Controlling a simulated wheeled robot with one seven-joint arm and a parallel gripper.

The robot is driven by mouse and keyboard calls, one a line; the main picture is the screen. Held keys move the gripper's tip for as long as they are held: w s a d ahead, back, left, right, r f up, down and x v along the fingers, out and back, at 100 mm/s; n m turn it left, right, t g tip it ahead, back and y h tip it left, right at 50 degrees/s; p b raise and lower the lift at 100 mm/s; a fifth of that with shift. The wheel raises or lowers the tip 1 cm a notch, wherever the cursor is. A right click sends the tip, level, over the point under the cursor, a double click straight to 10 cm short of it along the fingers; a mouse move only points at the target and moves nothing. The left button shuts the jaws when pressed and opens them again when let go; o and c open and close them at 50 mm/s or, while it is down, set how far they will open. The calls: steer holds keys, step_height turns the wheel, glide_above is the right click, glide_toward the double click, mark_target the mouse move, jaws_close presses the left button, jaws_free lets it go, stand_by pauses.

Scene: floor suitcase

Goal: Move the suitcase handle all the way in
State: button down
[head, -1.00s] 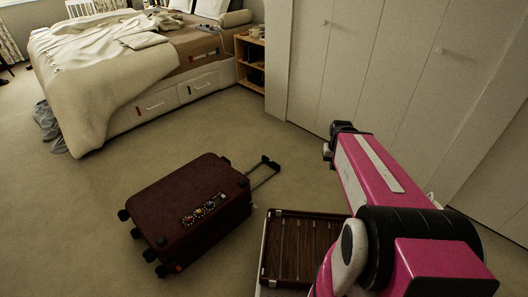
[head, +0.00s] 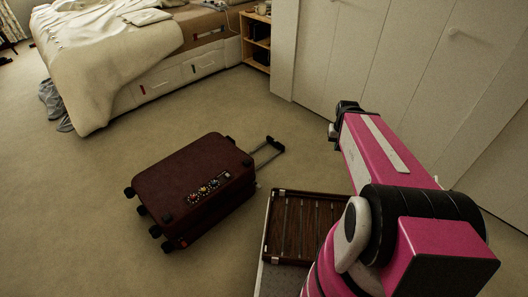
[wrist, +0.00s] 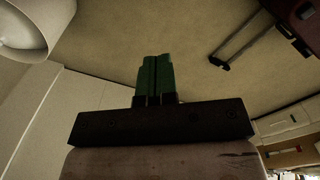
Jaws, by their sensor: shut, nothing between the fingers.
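A dark red suitcase (head: 194,190) lies flat on the carpet in the head view, its wheels toward the left. Its telescoping handle (head: 268,150) sticks out from the far right end, with two thin rods and a black grip. In the wrist view the handle (wrist: 236,40) and a corner of the suitcase (wrist: 305,22) show at the upper right. My gripper (wrist: 154,72) has green fingers, shut together and empty, apart from the handle. In the head view the gripper end is mostly hidden behind my pink arm, to the right of the handle.
An open case with a slatted brown inside (head: 303,228) lies by my arm, right of the suitcase. White closet doors (head: 400,70) stand at the right. A bed (head: 120,60) and a wooden shelf (head: 257,40) are at the back.

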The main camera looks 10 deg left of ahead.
steer(key=c, duration=1.2)
jaws_free()
steer(key=shift+w+f, duration=0.15)
steer(key=shift+w, duration=0.2)
steer(key=o, duration=0.4)
steer(key=w+a+f+n, duration=0.1)
steer(key=w+f, duration=0.1)
steer(key=w, duration=0.3)
steer(key=w+a+f, duration=0.1)
steer(key=w+f, duration=0.2)
steer(key=w, duration=0.2)
steer(key=w+a+f+n, duration=0.1)
steer(key=w+a+f, duration=0.1)
steer(key=w, duration=0.3)
steer(key=shift+a+f+n, duration=0.1)
steer(key=shift+f+n, duration=0.2)
steer(key=shift+f, duration=0.4)
steer(key=shift+c, duration=0.2)
steer(key=n, duration=0.8)
glide_above(280, 145)
step_height(280, 145, down, 32)
steer(key=r, duration=0.1)
steer(key=f, duration=1.1)
steer(key=shift+w, duration=0.35)
jaws_close()
steer(key=shift+s, duration=0.15)
